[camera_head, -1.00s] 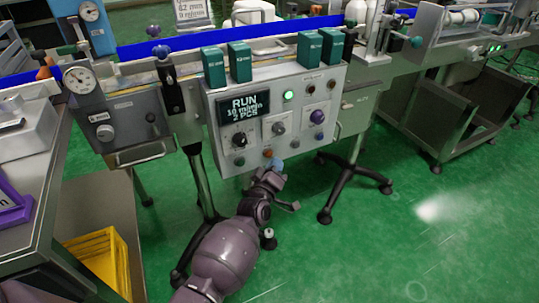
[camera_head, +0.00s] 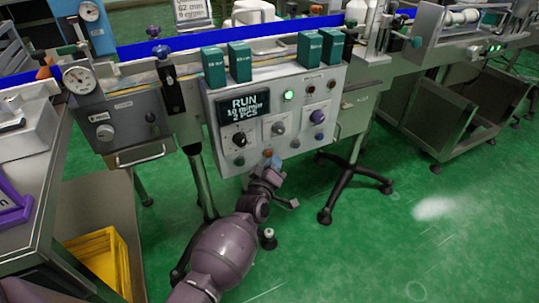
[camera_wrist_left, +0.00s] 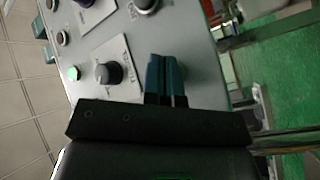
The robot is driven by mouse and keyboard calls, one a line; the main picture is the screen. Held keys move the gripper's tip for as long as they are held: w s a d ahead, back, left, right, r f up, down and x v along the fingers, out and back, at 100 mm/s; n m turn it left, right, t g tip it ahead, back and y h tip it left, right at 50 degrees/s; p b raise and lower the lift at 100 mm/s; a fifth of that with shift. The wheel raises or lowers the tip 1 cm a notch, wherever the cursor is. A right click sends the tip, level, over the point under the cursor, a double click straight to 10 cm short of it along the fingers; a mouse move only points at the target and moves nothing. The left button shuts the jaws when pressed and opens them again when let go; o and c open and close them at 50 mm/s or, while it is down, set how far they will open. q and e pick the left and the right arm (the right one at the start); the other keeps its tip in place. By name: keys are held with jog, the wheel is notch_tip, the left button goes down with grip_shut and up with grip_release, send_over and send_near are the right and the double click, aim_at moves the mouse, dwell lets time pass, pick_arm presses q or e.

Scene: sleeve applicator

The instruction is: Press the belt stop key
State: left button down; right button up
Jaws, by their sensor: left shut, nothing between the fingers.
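The grey control panel (camera_head: 260,120) faces me in the middle of the head view. Its display (camera_head: 244,107) reads RUN, and a green lamp (camera_head: 288,96) is lit. Along its lower edge are small keys: a greenish one (camera_head: 239,161), an orange-red one (camera_head: 267,153) and a grey one (camera_head: 295,143). Their labels are too small to read. My left gripper (camera_head: 272,162) is shut and empty, its blue fingertips just below and beside the orange-red key. In the left wrist view the fingertips (camera_wrist_left: 166,77) cover part of the panel; contact cannot be told. My right gripper is not seen.
Several teal cartons (camera_head: 213,67) stand above the panel along the blue-edged conveyor. A black knob (camera_head: 239,140) and a grey knob (camera_head: 278,128) stick out of the panel above my gripper. Open green floor (camera_head: 430,240) lies to the right.

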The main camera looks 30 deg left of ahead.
pick_arm(q)
jog(key=shift+w+a, duration=0.25)
jog(key=shift+a, duration=0.1)
dwell(0.8)
jog(key=shift+s+d, duration=0.5)
jog(key=shift+d, duration=0.15)
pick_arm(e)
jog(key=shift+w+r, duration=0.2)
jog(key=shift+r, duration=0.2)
pick_arm(q)
jog(key=shift+p, duration=0.3)
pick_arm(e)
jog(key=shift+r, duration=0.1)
pick_arm(q)
jog(key=s+d, duration=0.1)
jog(key=d, duration=0.1)
jog(key=s+d+p, duration=0.1)
jog(key=s+d, duration=0.1)
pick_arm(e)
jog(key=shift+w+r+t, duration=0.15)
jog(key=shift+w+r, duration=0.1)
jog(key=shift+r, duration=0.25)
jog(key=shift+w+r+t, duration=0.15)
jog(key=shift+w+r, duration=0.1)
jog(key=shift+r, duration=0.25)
